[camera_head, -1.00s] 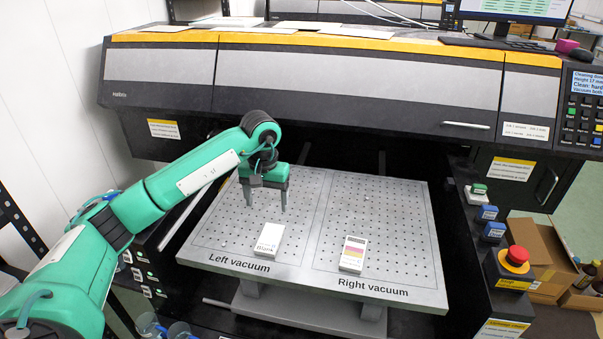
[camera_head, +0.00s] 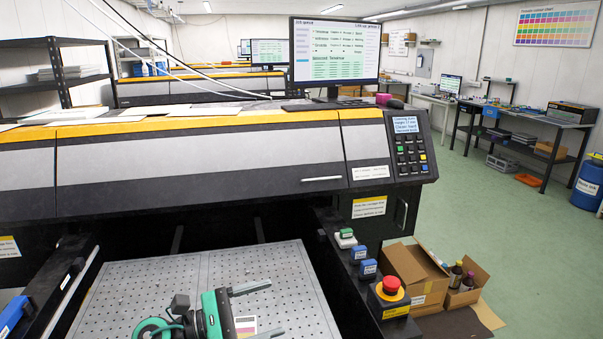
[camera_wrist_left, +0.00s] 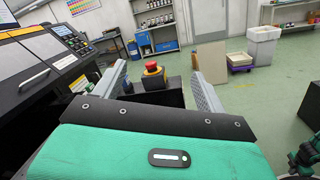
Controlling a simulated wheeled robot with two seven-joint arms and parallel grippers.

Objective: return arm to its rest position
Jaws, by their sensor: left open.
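My left gripper (camera_head: 277,307) is at the bottom of the head view, above the perforated vacuum bed (camera_head: 150,290). Its two grey fingers point to the right and stand apart, with nothing between them. In the left wrist view, my left gripper (camera_wrist_left: 157,70) also shows its fingers spread and empty. A printed card (camera_head: 246,324) on the bed is partly hidden behind the gripper. My right gripper is in neither view.
A red emergency button (camera_head: 391,286) stands on the printer's right rail, near blue-topped switches (camera_head: 368,268). The printer's front cover (camera_head: 200,165) spans the back. A cardboard box (camera_head: 415,270) is on the floor at right. Open floor (camera_head: 500,205) lies beyond.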

